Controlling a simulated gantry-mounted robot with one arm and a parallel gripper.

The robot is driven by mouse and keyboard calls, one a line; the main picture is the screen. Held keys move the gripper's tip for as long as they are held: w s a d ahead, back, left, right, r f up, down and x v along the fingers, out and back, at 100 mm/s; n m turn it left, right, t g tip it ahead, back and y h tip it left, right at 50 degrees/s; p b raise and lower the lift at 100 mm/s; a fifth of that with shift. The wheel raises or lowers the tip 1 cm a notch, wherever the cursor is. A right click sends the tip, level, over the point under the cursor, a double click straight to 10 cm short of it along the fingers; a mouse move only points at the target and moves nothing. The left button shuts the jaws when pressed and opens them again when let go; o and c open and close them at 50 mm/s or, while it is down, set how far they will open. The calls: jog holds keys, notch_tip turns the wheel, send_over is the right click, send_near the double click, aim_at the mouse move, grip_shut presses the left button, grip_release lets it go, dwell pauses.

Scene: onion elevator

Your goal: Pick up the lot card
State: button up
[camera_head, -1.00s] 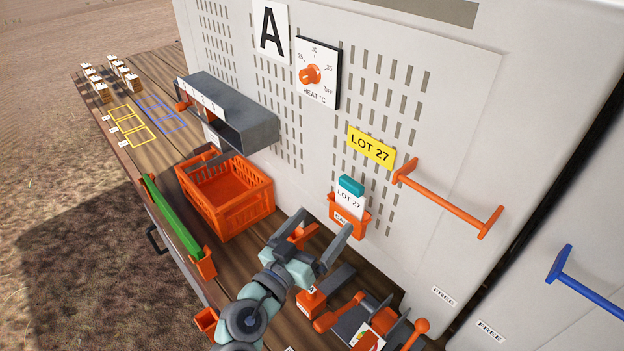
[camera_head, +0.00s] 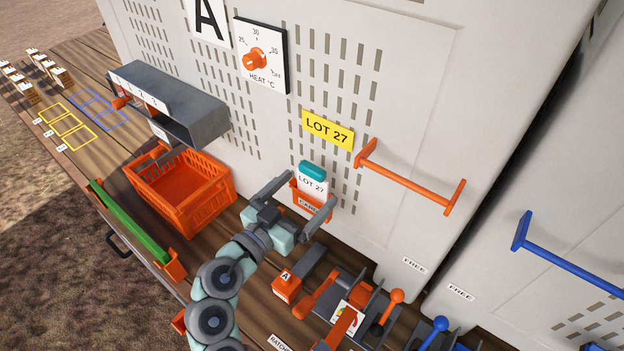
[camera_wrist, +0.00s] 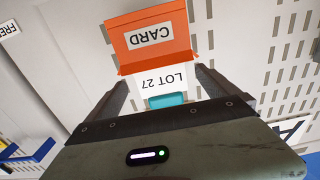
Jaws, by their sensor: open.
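The lot card (camera_head: 312,184) is white, reads LOT 27 and has a teal top edge. It stands upright in an orange card holder (camera_head: 303,203) on the grey wall. My gripper (camera_head: 305,205) is open in front of the holder, one finger to each side of it in the head view. In the wrist view the card (camera_wrist: 172,80) appears upside down, between the two open fingers (camera_wrist: 165,88), with the orange holder (camera_wrist: 150,36) above it. Whether the fingers touch the card cannot be told.
A yellow LOT 27 sign (camera_head: 327,130) and an orange bar handle (camera_head: 410,187) are on the wall above and right. An orange crate (camera_head: 205,207) stands left on the wooden table. An orange block marked A (camera_head: 286,287) and a lever fixture (camera_head: 355,312) lie below my gripper.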

aim_at(311, 185)
jog(key=x, duration=0.2)
jog(key=shift+w+d+r+p, duration=0.1)
jog(key=shift+w+d+p, duration=0.1)
jog(key=shift+p, duration=0.2)
jog(key=shift+w+d, duration=0.15)
jog(key=shift+w, duration=0.1)
jog(key=shift+c, duration=0.2)
jog(key=c, duration=1.6)
jog(key=shift+o, duration=0.2)
